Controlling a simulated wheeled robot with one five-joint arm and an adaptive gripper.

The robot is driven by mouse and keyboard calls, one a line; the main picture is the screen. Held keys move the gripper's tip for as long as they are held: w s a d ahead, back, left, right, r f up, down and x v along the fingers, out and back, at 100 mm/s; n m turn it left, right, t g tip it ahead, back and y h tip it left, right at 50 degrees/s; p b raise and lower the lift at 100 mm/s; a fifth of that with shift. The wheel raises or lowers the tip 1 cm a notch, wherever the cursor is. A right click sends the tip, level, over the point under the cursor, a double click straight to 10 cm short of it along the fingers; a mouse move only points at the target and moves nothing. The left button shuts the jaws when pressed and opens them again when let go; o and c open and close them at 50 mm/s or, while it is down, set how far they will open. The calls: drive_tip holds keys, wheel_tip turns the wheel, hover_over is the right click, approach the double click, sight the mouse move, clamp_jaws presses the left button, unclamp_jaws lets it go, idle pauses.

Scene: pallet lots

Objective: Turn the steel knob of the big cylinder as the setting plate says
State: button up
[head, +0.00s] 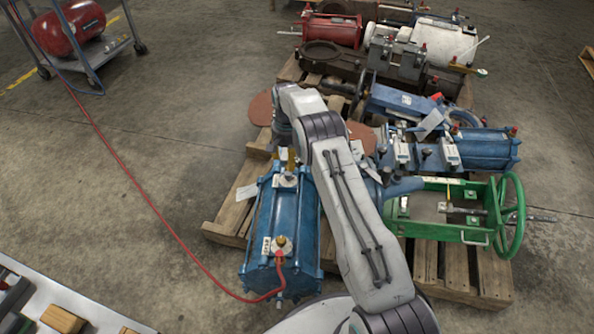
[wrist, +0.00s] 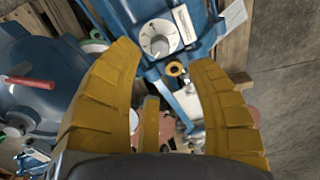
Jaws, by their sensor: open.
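The big blue cylinder (head: 282,218) lies on the pallet at the left of my arm in the head view. A pale fitting (head: 286,180) sits at its far end. In the wrist view the steel knob (wrist: 159,46) sits on a round white dial (wrist: 155,32) on blue metal. Small marks ring the dial, but I cannot read them. A white plate (wrist: 183,24) is beside it, its print too small to read. My gripper (wrist: 165,56) is open and empty, its yellow fingers on either side below the knob, apart from it. My arm mostly hides the gripper in the head view.
A brass eye (wrist: 175,69) stands just below the knob between the fingers. A red hose (head: 150,205) runs to the cylinder's near end. A green frame with a handwheel (head: 510,215) and other blue cylinders (head: 485,148) crowd the pallet (head: 225,215).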

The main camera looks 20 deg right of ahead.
sight(288, 173)
drive_tip(key=shift+f, duration=0.6)
wheel_tip(288, 173, down, 5)
drive_tip(key=b, duration=0.6)
drive_tip(key=shift+r, duration=0.1)
wheel_tip(288, 173, down, 2)
drive_tip(key=b, duration=0.4)
drive_tip(key=shift+o, duration=0.2)
clamp_jaws()
